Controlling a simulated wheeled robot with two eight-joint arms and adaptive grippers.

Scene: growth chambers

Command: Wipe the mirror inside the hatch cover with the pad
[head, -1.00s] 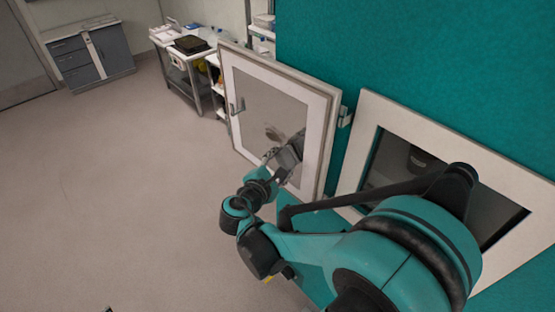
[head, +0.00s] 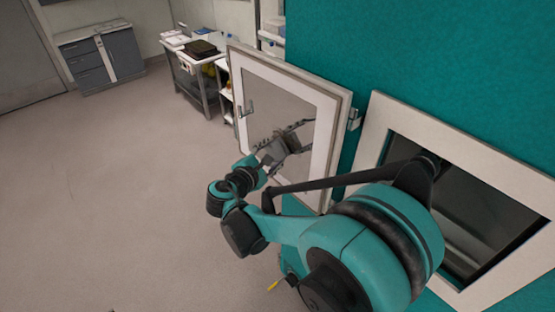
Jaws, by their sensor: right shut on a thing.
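The hatch cover (head: 331,120) stands swung open on the teal wall, with a white frame around a grey mirror (head: 268,102). My right gripper (head: 288,146) is in front of the lower half of the mirror. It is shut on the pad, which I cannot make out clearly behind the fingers. Dark finger shapes at the glass mix with their reflection, so I cannot tell whether the pad touches the mirror. My left gripper is not in view.
The square hatch opening (head: 378,121) is right of the cover, its white frame partly behind my right arm. A metal table (head: 192,82) with a dark tray (head: 200,49) stands behind the cover. A grey cabinet (head: 101,56) is at the back left. The floor (head: 110,190) on the left is clear.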

